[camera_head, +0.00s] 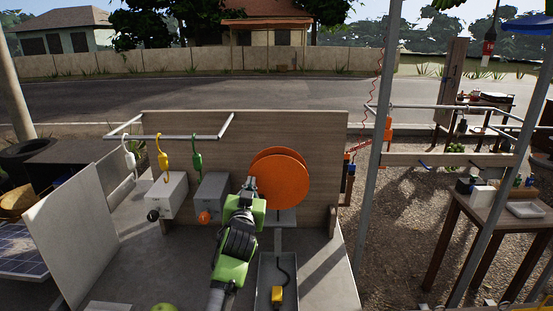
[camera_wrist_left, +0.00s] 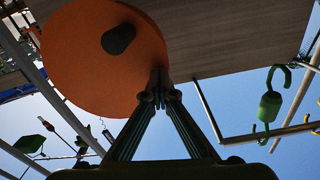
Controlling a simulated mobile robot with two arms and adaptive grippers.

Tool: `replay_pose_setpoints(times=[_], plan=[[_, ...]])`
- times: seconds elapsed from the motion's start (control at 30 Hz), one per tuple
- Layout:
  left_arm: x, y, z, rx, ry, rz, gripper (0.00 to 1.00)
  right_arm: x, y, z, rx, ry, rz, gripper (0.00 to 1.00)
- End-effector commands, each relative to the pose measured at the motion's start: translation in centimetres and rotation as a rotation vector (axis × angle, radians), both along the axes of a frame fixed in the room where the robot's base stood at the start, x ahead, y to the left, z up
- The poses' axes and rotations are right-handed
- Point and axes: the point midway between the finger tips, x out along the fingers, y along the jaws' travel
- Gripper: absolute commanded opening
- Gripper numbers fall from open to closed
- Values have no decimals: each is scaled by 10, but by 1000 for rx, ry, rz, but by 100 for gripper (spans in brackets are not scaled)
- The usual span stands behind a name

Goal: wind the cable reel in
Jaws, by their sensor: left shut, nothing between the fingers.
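The cable reel (camera_head: 284,180) is a bright orange disc in front of the upright wooden board. In the left wrist view the reel (camera_wrist_left: 75,65) fills the upper left, with a dark handle knob (camera_wrist_left: 118,39) on its face. My left gripper (camera_head: 251,184) is at the reel's left edge in the head view. In the left wrist view its closed fingertips (camera_wrist_left: 158,90) overlap the disc's rim, away from the knob; I cannot tell whether they touch. A black cable runs in the grey tray (camera_head: 262,274) below, ending at a yellow plug (camera_head: 277,295). My right gripper is not in view.
Grey boxes with a black knob (camera_head: 153,215) and an orange knob (camera_head: 204,217) stand left of my arm. White, yellow (camera_head: 162,155) and green (camera_head: 196,155) hooks hang from a rail above. The wooden board (camera_head: 333,165) closes off the back.

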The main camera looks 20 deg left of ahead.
Motion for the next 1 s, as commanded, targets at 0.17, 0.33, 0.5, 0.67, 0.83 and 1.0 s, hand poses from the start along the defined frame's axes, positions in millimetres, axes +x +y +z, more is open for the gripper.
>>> replay_pose_setpoints(times=[0.17,0.33,0.5,0.67,0.83,1.0], plan=[[1,-4,17,0,-1,0,0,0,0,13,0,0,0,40],[1,-4,17,0,0,0,0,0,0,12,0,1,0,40],[1,-5,18,0,-1,0,0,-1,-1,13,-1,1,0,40],[3,-9,25,-1,-2,-1,0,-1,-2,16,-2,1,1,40],[5,-17,37,-1,-2,0,0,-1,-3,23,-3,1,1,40],[6,-21,41,-1,0,0,0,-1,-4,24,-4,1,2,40]])
